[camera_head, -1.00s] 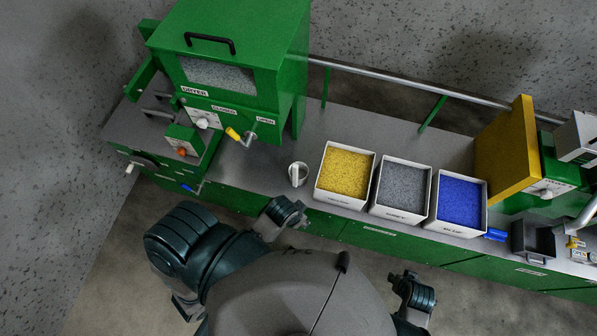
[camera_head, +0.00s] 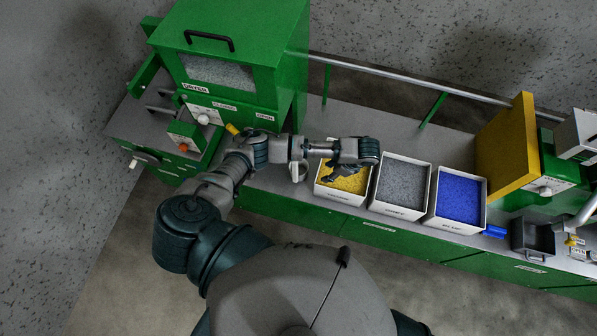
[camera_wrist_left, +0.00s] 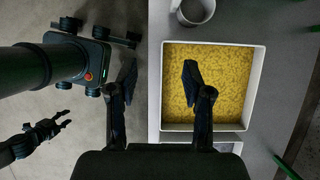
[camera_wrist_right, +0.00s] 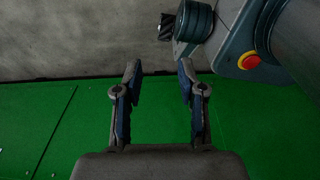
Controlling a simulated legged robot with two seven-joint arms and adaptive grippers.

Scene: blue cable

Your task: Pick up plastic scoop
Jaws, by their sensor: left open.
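A small whitish cup with a handle (camera_head: 298,172), which looks like the plastic scoop, stands on the grey counter left of the yellow-filled bin. Its lower part shows at the top edge of the left wrist view (camera_wrist_left: 193,11). My left gripper (camera_head: 332,174) is open and empty. It hangs over the yellow bin, to the right of the cup, apart from it. In the left wrist view its fingers (camera_wrist_left: 157,72) are spread, one over the yellow granules and one over the floor side. My right gripper (camera_wrist_right: 159,68) is open and empty, in front of a green surface.
Three white bins hold yellow (camera_head: 340,181), grey (camera_head: 402,183) and blue (camera_head: 459,197) granules. A green dryer (camera_head: 240,60) stands at the left and a yellow panel (camera_head: 505,150) at the right. A metal rail (camera_head: 420,85) runs along the back.

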